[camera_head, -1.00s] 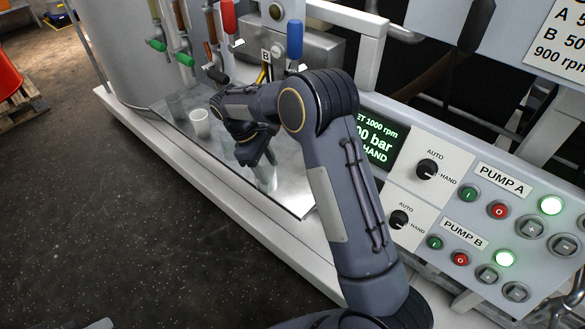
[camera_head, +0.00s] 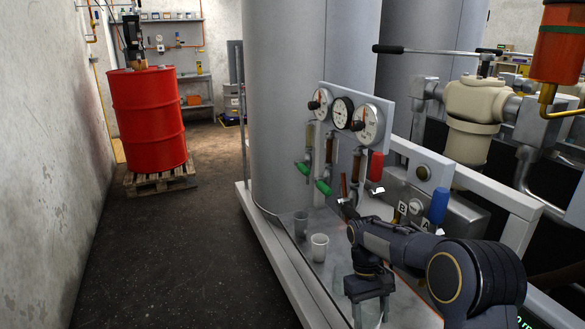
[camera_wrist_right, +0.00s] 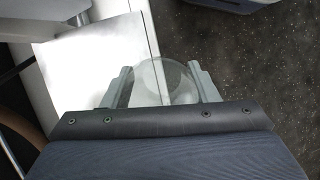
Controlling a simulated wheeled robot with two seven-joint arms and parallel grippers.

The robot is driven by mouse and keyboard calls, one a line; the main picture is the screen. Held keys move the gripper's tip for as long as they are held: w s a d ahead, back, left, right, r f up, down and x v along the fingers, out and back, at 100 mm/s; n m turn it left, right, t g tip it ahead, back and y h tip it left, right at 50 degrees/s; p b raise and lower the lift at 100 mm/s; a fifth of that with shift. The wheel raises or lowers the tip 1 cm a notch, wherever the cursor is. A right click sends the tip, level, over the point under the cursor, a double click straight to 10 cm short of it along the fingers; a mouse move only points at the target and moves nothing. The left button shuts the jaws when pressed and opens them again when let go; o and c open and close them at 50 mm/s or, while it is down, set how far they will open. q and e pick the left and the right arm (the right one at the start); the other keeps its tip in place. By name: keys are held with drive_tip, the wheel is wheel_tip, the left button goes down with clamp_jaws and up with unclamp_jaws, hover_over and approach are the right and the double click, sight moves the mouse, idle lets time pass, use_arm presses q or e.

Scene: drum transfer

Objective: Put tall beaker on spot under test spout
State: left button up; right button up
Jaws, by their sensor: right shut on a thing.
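My right gripper (camera_head: 370,296) is shut on a clear tall beaker (camera_head: 370,319), over the front part of the metal tray (camera_head: 331,268). In the right wrist view the beaker (camera_wrist_right: 163,82) sits between the two fingers (camera_wrist_right: 160,88); much of it is hidden by the gripper body. I cannot tell whether its base touches the tray. A dark spout (camera_head: 347,209) hangs over the tray farther back, below a brown-red lever. The spot under it is partly hidden by my arm. My left gripper is not in view.
A white cup (camera_head: 319,248) and a greyish clear cup (camera_head: 300,224) stand on the tray beyond my gripper. Green-handled valves (camera_head: 323,186), a red handle (camera_head: 376,166) and a blue handle (camera_head: 439,206) are above the tray. A red drum (camera_head: 148,117) stands on a pallet at back left.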

drive_tip(key=s+r+m+p, duration=0.1)
drive_tip(key=s+r+p, duration=0.2)
drive_tip(key=r+p, duration=0.4)
drive_tip(key=s+d+r+m+y+p, duration=0.1)
drive_tip(key=s+r+m+p, duration=0.1)
drive_tip(key=r+p, duration=0.6)
drive_tip(key=s+p, duration=0.1)
drive_tip(key=p, duration=0.6)
drive_tip(key=shift+g+p, duration=0.3)
drive_tip(key=shift+p, duration=0.05)
drive_tip(key=shift+s, duration=0.1)
